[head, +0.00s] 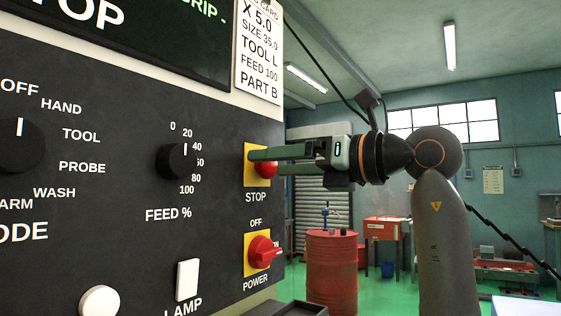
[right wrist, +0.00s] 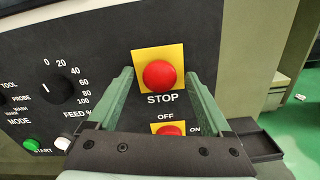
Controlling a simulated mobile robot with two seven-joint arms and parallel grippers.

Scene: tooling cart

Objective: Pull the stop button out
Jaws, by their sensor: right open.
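The stop button (head: 265,170) is a round red knob on a yellow square plate on the dark control panel, above the label STOP. It also shows in the right wrist view (right wrist: 159,75). My right gripper (head: 262,162) reaches in from the right in the head view. In the right wrist view its two green fingers (right wrist: 158,88) are open, one on the left and one on the right of the button, with gaps between. The button is partly hidden by a finger in the head view. My left gripper is not in view.
Below the stop button is a red POWER switch (head: 262,250) on a yellow plate. The FEED % knob (head: 172,161) and the white LAMP switch (head: 187,280) are left of it. A red drum (head: 332,270) stands in the room behind.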

